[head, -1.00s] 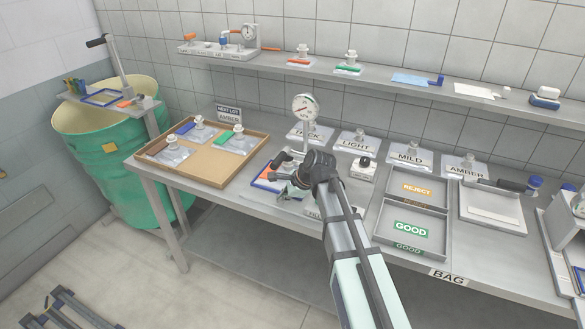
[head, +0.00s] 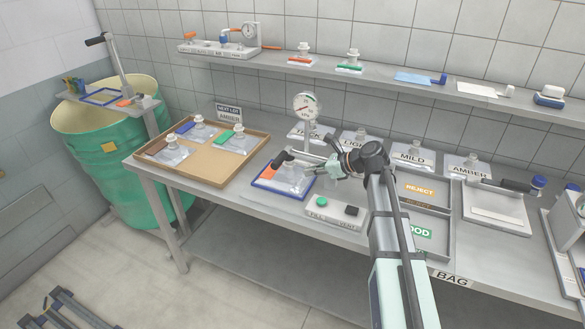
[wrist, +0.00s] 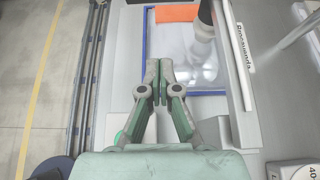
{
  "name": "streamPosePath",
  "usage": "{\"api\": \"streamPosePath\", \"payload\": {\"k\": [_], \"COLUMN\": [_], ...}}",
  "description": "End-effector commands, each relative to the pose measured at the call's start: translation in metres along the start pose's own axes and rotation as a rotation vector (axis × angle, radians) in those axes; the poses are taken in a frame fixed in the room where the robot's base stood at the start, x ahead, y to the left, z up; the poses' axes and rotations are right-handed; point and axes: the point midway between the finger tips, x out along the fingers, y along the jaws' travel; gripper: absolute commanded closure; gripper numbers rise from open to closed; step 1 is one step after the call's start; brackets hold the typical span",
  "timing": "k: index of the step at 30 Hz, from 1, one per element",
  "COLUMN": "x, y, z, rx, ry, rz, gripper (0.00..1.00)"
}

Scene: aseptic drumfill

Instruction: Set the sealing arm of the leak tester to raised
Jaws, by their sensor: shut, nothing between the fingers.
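The leak tester shows in the head view as a round gauge (head: 305,106) on a post behind a blue-framed plate (head: 262,187). A clear bag with an orange strip (head: 269,172) lies on the plate; the strip also shows in the wrist view (wrist: 177,13). The sealing arm's black grip (head: 281,159) sits low over the bag, its bar running right towards my gripper. Its exact tilt is hard to tell. My gripper (head: 327,171) is shut and empty at the plate's right side. In the wrist view, its fingertips (wrist: 159,66) are together over the plate's edge, apart from the grip.
A box with a green button (head: 321,202) stands right of the plate. A brown tray (head: 203,181) with bags is to the left. REJECT and GOOD trays (head: 441,246) stand to the right, partly behind my arm. A shelf (head: 385,76) runs above the bench.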

Motion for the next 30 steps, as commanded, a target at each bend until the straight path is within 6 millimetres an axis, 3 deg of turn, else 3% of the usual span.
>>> {"api": "streamPosePath", "payload": {"k": [8,19,24,30], "x": [0.031,0.102,0.089,0.086], "y": [-0.001,0.000,0.000,0.000], "z": [0.001,0.002,0.026,0.037], "rx": [0.000,-0.001,-0.002,-0.002], "ry": [0.001,0.002,0.000,0.001], "rz": [0.003,0.003,0.000,-0.001], "gripper": [1.00,1.00,1.00,1.00]}}
